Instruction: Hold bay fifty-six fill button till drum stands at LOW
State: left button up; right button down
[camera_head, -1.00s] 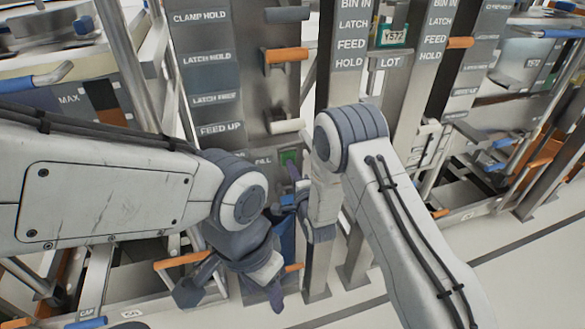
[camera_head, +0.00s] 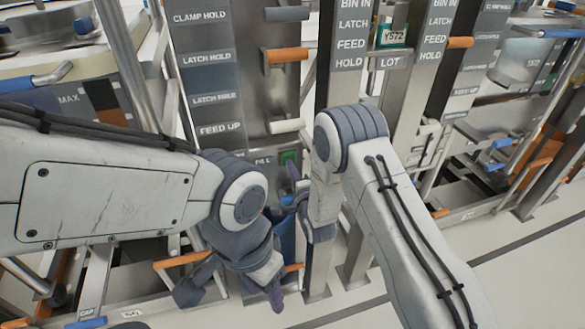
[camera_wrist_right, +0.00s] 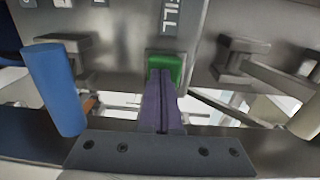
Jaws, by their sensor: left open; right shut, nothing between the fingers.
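The green fill button (camera_head: 290,157) sits low on the grey labelled panel in the head view. It shows large in the right wrist view (camera_wrist_right: 166,67), under a label ending in "ILL". My right gripper (camera_wrist_right: 161,74) is shut and empty, its fingertips over the lower part of the button. I cannot tell how far the button is pressed. In the head view this gripper (camera_head: 294,174) is partly hidden by its arm. My left gripper (camera_head: 230,295) is open and empty, low in front of the frame. I cannot make out the drum's level or a LOW mark.
An orange handle (camera_head: 286,54) and a white handle (camera_head: 287,125) stick out of the panel above the button. A blue handle (camera_wrist_right: 54,88) stands left of my right fingers. Metal posts stand close on the right. Open floor (camera_head: 520,280) lies at lower right.

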jog(key=shift+w+r, duration=0.55)
jog(key=shift+r, duration=0.05)
pick_arm(q)
jog(key=shift+s+d+f+b, duration=0.3)
jog(key=shift+s+d+f, duration=0.1)
jog(key=shift+s+d, duration=0.1)
pick_arm(e)
jog(key=f+v, duration=0.1)
jog(key=v, duration=1.4)
jog(key=shift+f, duration=0.15)
jog(key=shift+a, duration=0.25)
dwell(0.8)
